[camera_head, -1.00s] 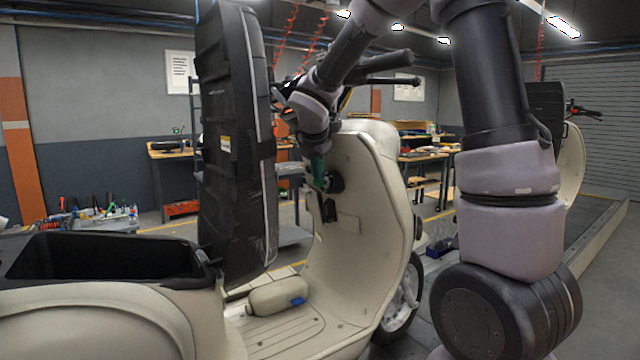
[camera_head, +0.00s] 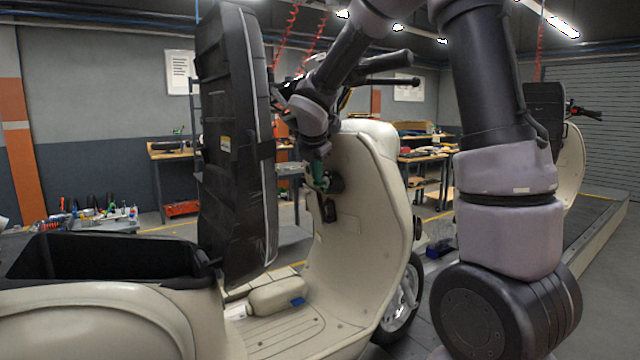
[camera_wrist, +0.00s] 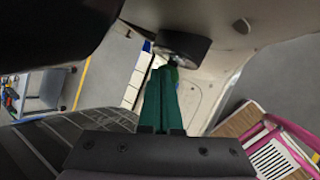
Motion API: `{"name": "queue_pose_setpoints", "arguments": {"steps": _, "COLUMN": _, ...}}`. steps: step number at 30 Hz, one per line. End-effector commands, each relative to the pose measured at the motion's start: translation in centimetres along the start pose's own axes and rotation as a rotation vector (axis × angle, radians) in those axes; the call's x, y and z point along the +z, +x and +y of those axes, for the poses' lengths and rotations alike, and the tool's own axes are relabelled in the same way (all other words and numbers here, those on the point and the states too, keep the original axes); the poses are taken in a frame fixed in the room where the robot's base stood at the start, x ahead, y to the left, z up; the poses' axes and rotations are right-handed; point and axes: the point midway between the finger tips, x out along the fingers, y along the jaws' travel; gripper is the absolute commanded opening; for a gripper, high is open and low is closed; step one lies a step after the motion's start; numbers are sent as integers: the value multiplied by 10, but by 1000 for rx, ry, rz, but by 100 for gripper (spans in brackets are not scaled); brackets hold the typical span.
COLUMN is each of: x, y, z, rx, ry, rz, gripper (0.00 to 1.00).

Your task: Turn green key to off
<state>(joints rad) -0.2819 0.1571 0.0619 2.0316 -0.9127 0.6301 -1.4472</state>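A cream scooter's inner leg shield (camera_head: 375,215) faces me, with a round black key lock (camera_head: 336,182) on it. In the wrist view the dark lock (camera_wrist: 183,45) is just beyond my fingertips. In the head view my gripper (camera_head: 318,178) is at the lock. The key's turn angle cannot be read.
The raised black seat (camera_head: 235,150) stands just left of my wrist, above an open storage bin (camera_head: 100,262). Handlebars (camera_head: 385,70) are above. A beige bottle-like object (camera_head: 275,297) lies on the footboard. Another scooter (camera_head: 570,165) stands behind on the right.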

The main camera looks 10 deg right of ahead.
Motion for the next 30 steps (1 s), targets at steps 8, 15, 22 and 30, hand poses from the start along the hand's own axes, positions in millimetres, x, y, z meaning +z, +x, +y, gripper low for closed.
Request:
{"name": "queue_pose_setpoints", "arguments": {"steps": 8, "x": -6, "y": 5, "z": -4, "rx": -10, "ry": -2, "rz": 8, "gripper": 0}}
{"name": "queue_pose_setpoints", "arguments": {"steps": 15, "x": -5, "y": -5, "z": -4, "rx": -10, "ry": -2, "rz": 7, "gripper": 0}}
{"name": "queue_pose_setpoints", "arguments": {"steps": 22, "x": -3, "y": -20, "z": -2, "rx": -6, "ry": -2, "rz": 5, "gripper": 0}}
{"name": "queue_pose_setpoints", "arguments": {"steps": 30, "x": 0, "y": -37, "z": -1, "rx": -4, "ry": 0, "rz": 3, "gripper": 0}}
